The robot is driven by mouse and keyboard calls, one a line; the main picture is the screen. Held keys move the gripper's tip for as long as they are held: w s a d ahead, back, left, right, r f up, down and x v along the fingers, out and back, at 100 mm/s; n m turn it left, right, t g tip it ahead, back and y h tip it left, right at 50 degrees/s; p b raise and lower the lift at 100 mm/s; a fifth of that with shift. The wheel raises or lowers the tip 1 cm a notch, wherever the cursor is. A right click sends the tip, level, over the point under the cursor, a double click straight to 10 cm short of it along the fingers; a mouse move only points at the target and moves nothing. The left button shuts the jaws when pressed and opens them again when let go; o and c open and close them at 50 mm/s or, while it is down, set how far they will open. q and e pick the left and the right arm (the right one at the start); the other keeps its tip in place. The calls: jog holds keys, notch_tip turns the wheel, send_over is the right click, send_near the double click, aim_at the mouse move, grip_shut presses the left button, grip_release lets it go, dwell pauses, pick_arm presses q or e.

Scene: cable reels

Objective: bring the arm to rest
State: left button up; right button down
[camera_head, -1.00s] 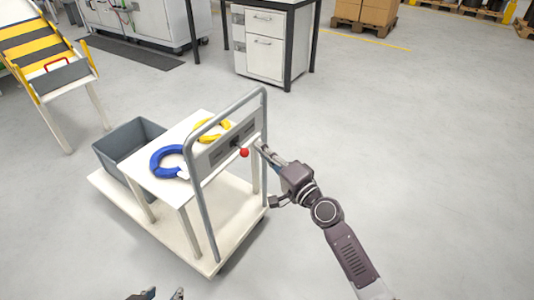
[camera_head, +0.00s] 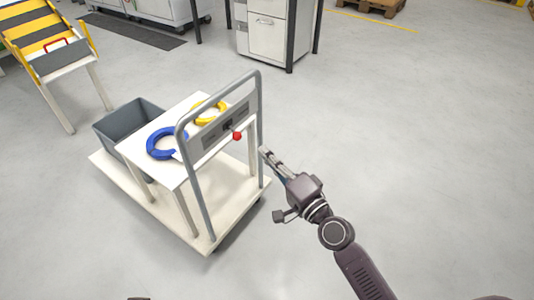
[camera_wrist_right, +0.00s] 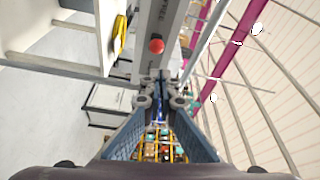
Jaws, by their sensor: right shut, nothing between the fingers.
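My right gripper (camera_head: 266,153) is shut and empty. In the head view it shows just right of the cart's grey upright handle frame (camera_head: 190,190). A red ball knob (camera_head: 237,135) sticks out from the cart's grey panel, up and left of my fingertips. In the right wrist view the shut fingers (camera_wrist_right: 160,76) point at the handle side, and the red knob (camera_wrist_right: 156,46) is ahead of them, apart. Only a dark sliver of what seems to be my left gripper (camera_head: 140,298) shows at the bottom edge, and its fingers are hidden.
The white cart (camera_head: 135,190) carries a small white table (camera_head: 180,178) with a blue ring (camera_head: 162,143) and a yellow ring (camera_head: 209,112). A grey bin (camera_head: 117,127) stands behind. A striped yellow ramp stand (camera_head: 55,50) is at left. Floor at right is clear.

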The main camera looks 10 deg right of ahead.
dwell(0.5)
